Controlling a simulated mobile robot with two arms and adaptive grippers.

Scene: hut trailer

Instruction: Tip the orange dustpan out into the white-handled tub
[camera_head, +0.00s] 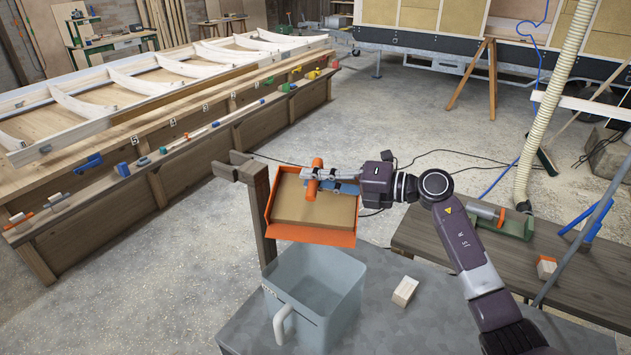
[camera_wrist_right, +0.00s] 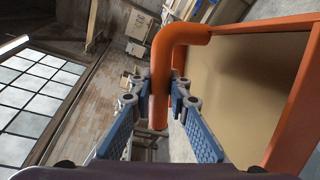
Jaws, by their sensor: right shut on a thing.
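The orange dustpan (camera_head: 300,235) is in the head view's middle, its inside filled by a flat tan surface. I cannot tell whether that is dust or the pan's floor. My right gripper (camera_head: 318,182) is shut on the dustpan's handle (camera_wrist_right: 162,75), which passes between the fingers in the right wrist view. The pan is held up with its lip toward the tub, just above its far rim in the picture. The pale translucent tub (camera_head: 335,292) stands on the grey table, its white handle (camera_head: 283,322) toward the front left. The tub looks empty. My left gripper is out of view.
A small wood block (camera_head: 405,291) lies on the grey table (camera_head: 375,325) right of the tub. A dark wooden post (camera_head: 259,210) rises beside the dustpan on the left. A brown bench (camera_head: 425,232) with a green-and-orange tool (camera_head: 505,222) stands at right.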

